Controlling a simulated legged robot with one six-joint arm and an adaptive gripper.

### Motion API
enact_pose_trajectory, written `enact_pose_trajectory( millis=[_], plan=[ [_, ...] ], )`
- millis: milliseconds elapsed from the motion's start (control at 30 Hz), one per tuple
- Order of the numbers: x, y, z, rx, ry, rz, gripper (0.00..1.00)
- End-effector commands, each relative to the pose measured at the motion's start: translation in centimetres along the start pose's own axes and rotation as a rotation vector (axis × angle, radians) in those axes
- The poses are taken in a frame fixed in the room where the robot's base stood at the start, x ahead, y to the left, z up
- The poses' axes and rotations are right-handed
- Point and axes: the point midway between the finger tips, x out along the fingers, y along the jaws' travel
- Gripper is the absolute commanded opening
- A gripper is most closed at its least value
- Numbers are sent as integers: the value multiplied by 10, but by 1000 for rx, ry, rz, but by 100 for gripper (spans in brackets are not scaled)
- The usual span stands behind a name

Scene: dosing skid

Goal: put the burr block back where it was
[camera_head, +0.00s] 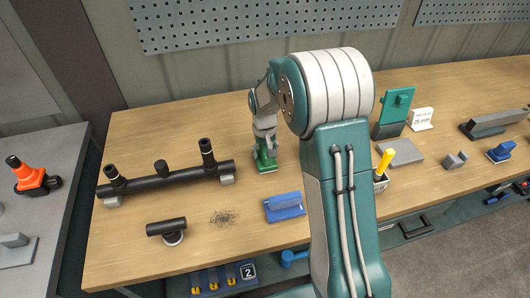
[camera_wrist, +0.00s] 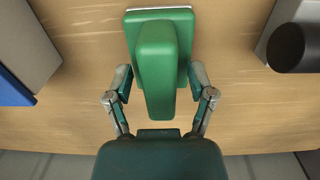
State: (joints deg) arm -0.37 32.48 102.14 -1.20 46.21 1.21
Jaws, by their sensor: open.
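A green block with a raised rounded grip, likely the burr block (camera_wrist: 160,65), stands on the wooden bench in the wrist view. It also shows below my arm in the head view (camera_head: 265,163). My gripper (camera_wrist: 160,76) is open, with one finger on each side of the raised grip and a gap on both sides. In the head view my gripper (camera_head: 264,143) points down over the block. I see no marked place for the block.
A black pipe (camera_head: 165,178) on grey supports lies left of my gripper. Dark shavings (camera_head: 222,217) and a blue block (camera_head: 285,206) lie in front. A green stand (camera_head: 394,115) and a grey plate (camera_head: 402,153) are to the right. My arm hides part of the bench.

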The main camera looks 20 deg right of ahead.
Motion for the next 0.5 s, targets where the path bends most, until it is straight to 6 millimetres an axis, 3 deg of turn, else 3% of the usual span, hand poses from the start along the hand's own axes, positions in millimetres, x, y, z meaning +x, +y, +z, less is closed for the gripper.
enact_pose_trajectory(
  millis=[500],
  plan=[
    [-100, 0, -1, 0, 5, 0, 71]
  ],
)
